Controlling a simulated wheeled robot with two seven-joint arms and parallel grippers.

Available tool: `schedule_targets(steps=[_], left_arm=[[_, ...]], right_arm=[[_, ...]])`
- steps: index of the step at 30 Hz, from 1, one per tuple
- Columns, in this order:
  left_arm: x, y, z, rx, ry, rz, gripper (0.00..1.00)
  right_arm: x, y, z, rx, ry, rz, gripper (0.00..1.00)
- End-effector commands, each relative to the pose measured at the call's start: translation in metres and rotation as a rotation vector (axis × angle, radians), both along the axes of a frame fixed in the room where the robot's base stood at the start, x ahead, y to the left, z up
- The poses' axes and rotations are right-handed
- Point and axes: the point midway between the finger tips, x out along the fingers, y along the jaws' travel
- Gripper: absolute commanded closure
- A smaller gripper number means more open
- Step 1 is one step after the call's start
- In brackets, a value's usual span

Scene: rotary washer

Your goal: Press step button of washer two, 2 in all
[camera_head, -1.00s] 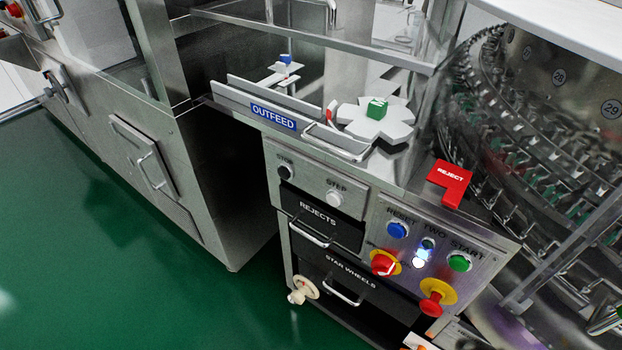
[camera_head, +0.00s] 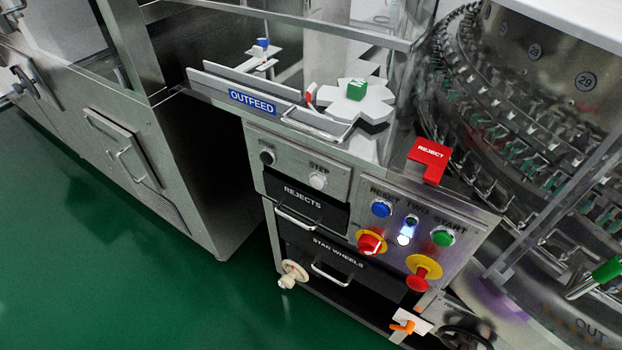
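The step button (camera_head: 318,180) is a pale round button under the label STEP, on a grey panel (camera_head: 290,172) below the OUTFEED sign. A black stop button (camera_head: 267,157) is to its left. The neighbouring control panel (camera_head: 462,232) is marked TWO and carries a blue reset button (camera_head: 381,208), a green start button (camera_head: 443,236), a lit white lamp (camera_head: 404,240) and a red switch on a yellow plate (camera_head: 371,242). Neither of my grippers is in view, and nothing touches the step button.
A red emergency button (camera_head: 419,278) and a red REJECT piece (camera_head: 429,158) stick out nearby. Drawer handles (camera_head: 297,218) and a cream knob (camera_head: 291,275) project below. A guide rail (camera_head: 318,133) lies above the step panel. Green floor (camera_head: 130,290) is open at left.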

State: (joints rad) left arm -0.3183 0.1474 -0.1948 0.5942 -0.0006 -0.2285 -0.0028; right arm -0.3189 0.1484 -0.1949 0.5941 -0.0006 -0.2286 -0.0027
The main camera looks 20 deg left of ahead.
Motion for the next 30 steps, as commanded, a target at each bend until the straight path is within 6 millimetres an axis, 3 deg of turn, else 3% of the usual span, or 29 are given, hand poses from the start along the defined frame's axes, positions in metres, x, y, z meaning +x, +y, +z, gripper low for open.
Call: schedule_targets(steps=[14,23,30], left_arm=[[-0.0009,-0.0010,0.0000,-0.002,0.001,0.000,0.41],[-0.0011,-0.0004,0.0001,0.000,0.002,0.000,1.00],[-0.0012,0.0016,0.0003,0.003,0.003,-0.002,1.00]], right_arm=[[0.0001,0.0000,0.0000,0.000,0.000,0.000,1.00],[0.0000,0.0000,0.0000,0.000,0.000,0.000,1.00],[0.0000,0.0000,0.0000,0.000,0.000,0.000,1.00]])
